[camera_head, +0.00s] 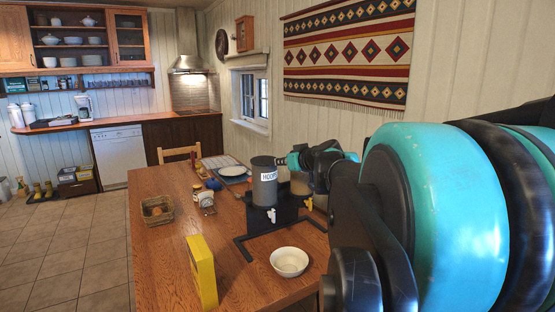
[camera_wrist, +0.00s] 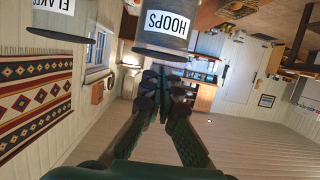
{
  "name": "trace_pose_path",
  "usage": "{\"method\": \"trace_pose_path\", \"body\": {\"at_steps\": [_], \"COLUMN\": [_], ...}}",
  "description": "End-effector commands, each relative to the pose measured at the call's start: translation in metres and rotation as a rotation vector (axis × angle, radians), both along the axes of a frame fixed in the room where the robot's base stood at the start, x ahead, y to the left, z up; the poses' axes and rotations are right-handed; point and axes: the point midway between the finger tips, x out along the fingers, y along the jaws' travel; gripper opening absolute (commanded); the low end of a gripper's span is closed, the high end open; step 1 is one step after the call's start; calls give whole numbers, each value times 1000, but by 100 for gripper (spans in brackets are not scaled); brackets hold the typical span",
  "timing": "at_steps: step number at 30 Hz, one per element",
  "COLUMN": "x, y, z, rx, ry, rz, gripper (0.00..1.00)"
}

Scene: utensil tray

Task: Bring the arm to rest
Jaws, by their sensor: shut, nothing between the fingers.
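My gripper (camera_wrist: 165,90) is in the wrist view, its two dark fingers closed together at the tips with nothing between them. It is raised in the air near a grey dispenser labelled HOOPS (camera_wrist: 168,22), which shows upside down or tilted at the top of that view. In the head view, the same HOOPS dispenser (camera_head: 264,185) stands on the wooden table. My teal and black arm fills the right side of the head view, and its farther part reaches over the table just right of the dispenser. My fingers cannot be made out there.
A second dispenser labelled FLAKES (camera_wrist: 62,18) is beside the first. The table (camera_head: 160,235) also holds a white bowl (camera_head: 289,262), a yellow box (camera_head: 202,270), a wicker basket (camera_head: 157,210), a jar (camera_head: 206,200) and a plate (camera_head: 231,171). A chair (camera_head: 178,153) stands behind.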

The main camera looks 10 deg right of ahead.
Motion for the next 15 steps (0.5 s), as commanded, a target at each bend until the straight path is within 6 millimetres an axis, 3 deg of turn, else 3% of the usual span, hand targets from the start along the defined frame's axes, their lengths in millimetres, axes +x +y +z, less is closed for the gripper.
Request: {"method": "trace_pose_path", "body": {"at_steps": [9, 15], "x": [-42, -54], "y": [-14, -14], "z": [-21, -31], "rx": [2, 2], "ry": [-1, 13], "rz": [-3, 5], "gripper": [0, 0]}}
